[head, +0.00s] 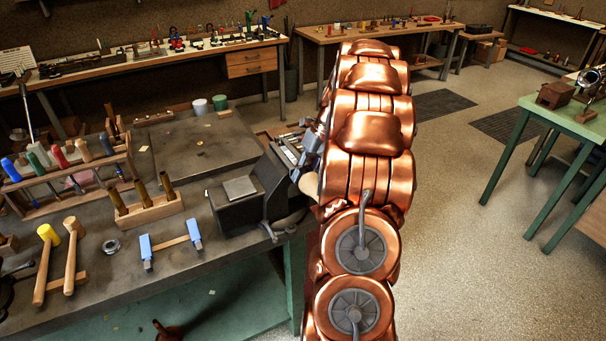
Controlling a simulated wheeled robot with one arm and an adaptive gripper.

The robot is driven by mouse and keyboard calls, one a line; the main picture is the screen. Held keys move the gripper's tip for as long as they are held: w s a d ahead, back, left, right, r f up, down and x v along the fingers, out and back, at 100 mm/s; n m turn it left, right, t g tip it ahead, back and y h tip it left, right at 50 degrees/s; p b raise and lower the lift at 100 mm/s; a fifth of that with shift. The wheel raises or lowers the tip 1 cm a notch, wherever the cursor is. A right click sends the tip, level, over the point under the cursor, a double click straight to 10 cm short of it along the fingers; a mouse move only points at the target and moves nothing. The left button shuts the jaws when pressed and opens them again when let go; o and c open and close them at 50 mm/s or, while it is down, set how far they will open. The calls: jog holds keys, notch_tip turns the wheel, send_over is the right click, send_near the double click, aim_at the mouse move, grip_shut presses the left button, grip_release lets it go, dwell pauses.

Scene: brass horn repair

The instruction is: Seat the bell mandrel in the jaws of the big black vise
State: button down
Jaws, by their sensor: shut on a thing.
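The big black vise (247,194) stands at the right end of the near bench, with a pale plate on its top. My copper arm covers the area just right of it. A grey metal part at the arm's left edge looks like the side of my gripper (317,136); its fingertips are mostly hidden. Below it, a pale tan rounded piece (308,183) shows beside the vise's right side; it looks like the bell mandrel in my grip. Most of it is behind the arm. I cannot tell whether it touches the jaws.
The near bench (215,232) holds a rack of coloured-handled tools (68,168), a wooden block with brass-coloured posts (147,209), mallets (72,255) and a blue-ended tool (170,243). A green-framed table (548,115) stands right.

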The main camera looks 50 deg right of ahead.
jog(key=c, duration=0.9)
grip_release()
jog(key=shift+v, duration=6)
